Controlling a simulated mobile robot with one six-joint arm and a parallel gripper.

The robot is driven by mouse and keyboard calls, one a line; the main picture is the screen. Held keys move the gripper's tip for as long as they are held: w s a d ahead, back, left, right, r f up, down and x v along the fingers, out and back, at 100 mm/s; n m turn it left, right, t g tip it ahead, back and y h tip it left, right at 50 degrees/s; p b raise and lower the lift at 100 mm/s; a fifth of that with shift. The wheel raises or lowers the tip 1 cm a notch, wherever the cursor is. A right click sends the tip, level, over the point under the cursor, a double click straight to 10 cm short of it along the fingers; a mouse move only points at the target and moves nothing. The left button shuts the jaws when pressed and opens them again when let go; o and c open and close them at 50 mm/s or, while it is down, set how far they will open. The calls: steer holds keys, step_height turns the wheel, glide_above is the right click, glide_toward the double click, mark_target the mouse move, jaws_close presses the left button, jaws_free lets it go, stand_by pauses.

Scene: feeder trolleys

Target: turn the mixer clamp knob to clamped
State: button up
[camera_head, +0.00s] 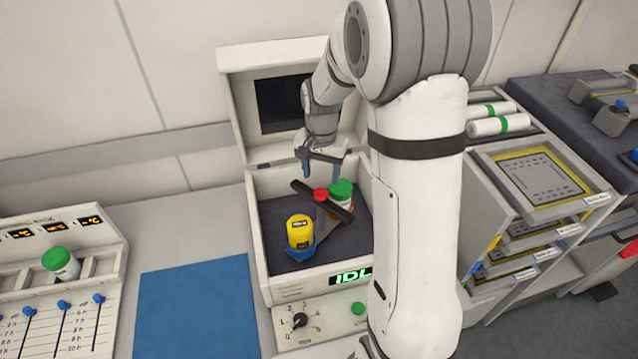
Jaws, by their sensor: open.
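The mixer is a white box with its lid (233,88) standing open at the back. Inside its dark chamber, a red knob (320,195) sits near the middle beside a long dark bar (305,189) that lies diagonally. I cannot tell the knob's setting. A white jar with a green lid (341,190) is behind the bar to the right. A yellow jar (299,230) sits in a blue holder (301,254) at front left. My gripper (321,172) points down above the knob, open, its blue fingertips apart. It appears empty; contact with the knob cannot be told.
The mixer's front has a lit green display (352,276), a black dial (300,320) and a green button (358,308). My arm hides its right side. A blue mat (198,312) lies left, beside a slotted timer station (98,240). A drawer rack (520,215) stands right.

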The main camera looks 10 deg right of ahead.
mark_target(321, 192)
step_height(321, 192, down, 6)
steer(key=shift+r+p, duration=0.1)
steer(key=shift+p, duration=0.4)
steer(key=shift+c, duration=0.4)
